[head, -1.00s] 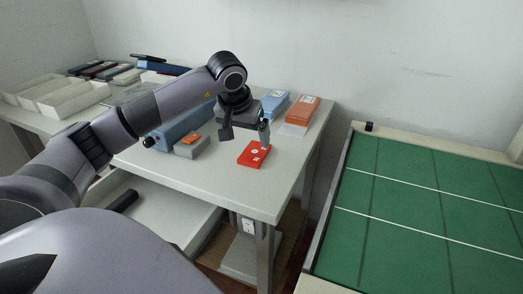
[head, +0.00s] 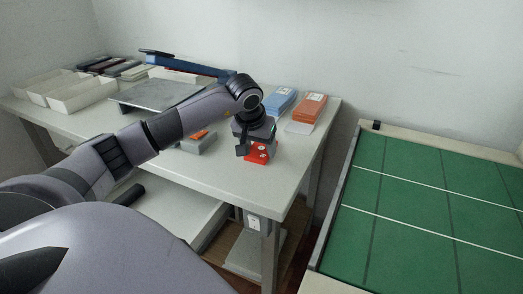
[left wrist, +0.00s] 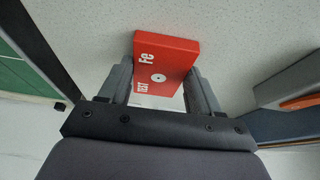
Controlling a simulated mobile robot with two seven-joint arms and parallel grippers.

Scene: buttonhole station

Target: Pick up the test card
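The test card (head: 260,153) is a small red block on the right part of the grey table, partly hidden by my left gripper (head: 257,150) in the head view. In the left wrist view the test card (left wrist: 165,62) shows white lettering, "TEST" and "Fe", and a white disc with a dark centre. My left gripper's fingers (left wrist: 160,82) stand on either side of its near part, with a narrow gap at the left finger. The right finger is very close to the card; contact there is unclear. My right gripper is out of view.
Blue (head: 281,101) and orange (head: 310,107) stacks stand at the table's back right. A grey box with an orange patch (head: 198,142) lies left of the gripper. White trays (head: 80,96) are at the far left. A green gridded surface (head: 430,210) lies to the right.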

